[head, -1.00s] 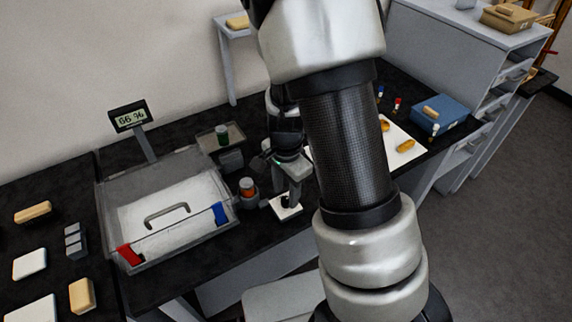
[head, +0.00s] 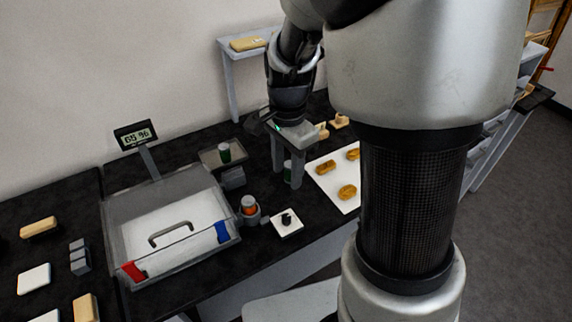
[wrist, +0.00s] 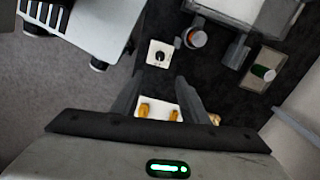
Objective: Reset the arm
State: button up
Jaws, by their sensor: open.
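My gripper (head: 287,178) is open above the black bench, left of a white tray with several golden-brown pieces. Its two grey fingers point down in the head view. In the wrist view my gripper (wrist: 160,82) has nothing between its fingers, and the white tray (wrist: 171,104) shows beyond them. My large upper arm hides the right part of the bench.
A clear chamber (head: 205,195) with red and blue clips stands left, below a percent display (head: 136,135). A small shelf (head: 231,60) stands behind.

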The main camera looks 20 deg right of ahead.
dwell(0.3)
jog(key=s+r+n+t, duration=0.5)
jog(key=s+r+n, duration=0.8)
jog(key=r, duration=0.2)
jog(key=shift+r, duration=0.35)
